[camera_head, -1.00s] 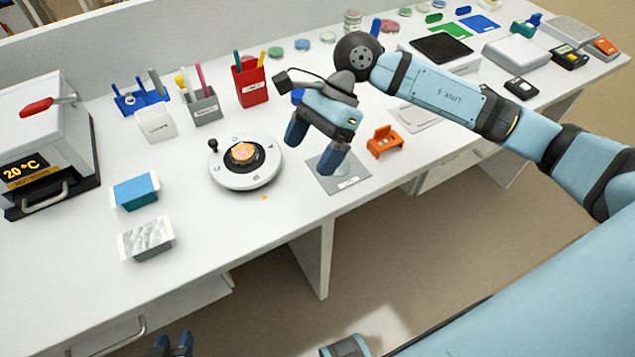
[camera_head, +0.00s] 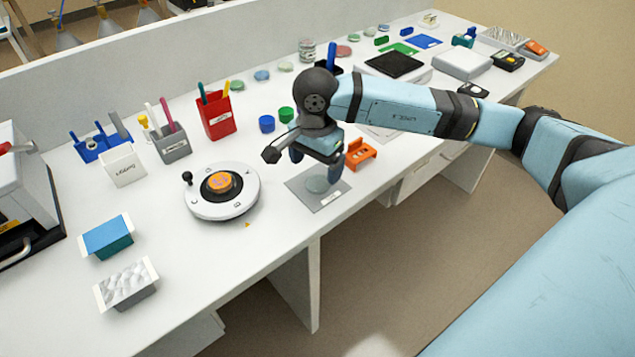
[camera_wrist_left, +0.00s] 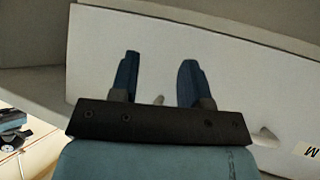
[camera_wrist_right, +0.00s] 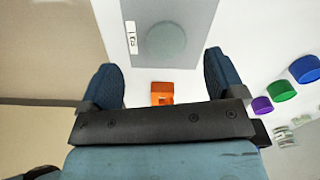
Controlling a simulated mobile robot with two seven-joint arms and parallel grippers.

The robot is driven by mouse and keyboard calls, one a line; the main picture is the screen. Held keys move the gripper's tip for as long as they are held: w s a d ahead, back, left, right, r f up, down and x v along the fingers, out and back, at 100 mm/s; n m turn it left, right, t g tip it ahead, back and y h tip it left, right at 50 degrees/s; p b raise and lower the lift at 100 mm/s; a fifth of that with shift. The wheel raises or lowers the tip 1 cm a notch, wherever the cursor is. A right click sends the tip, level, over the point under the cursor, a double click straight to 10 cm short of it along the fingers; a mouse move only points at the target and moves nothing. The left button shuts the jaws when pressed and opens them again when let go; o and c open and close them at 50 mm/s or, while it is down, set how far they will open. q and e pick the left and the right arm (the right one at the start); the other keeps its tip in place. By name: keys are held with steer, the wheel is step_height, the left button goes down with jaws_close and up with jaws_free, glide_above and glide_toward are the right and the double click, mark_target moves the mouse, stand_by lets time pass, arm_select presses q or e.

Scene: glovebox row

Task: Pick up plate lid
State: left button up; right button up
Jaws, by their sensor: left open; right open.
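A round, see-through disc (camera_head: 317,184), which looks like the plate lid, lies flat on a grey labelled mat (camera_head: 330,202) near the bench's front edge. The right wrist view shows the disc (camera_wrist_right: 165,40) and mat (camera_wrist_right: 196,15) ahead of the fingers. My right gripper (camera_head: 316,165) is open and empty above the disc, pointing down at it; a gap seems to remain. Its two fingers (camera_wrist_right: 160,75) stand wide apart in the right wrist view. My left gripper (camera_wrist_left: 160,62) is open and empty, facing a pale panel, and is outside the head view.
An orange rack (camera_head: 361,155) stands close to the right of the mat. A white round turntable (camera_head: 205,207) with an orange-topped piece stands left of it. Blue (camera_head: 267,123) and green (camera_head: 286,114) caps stand behind. Bench between turntable and front edge is mostly clear.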

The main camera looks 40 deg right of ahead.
mark_target(316, 184)
steer(key=shift+w+d+f, duration=0.1)
steer(key=shift+f, duration=0.85)
steer(key=shift+w+d+f, duration=0.1)
steer(key=shift+w+f, duration=0.05)
steer(key=shift+f, duration=0.85)
steer(key=shift+w+d+f, duration=0.1)
steer(key=shift+f, duration=0.85)
steer(key=c, duration=1)
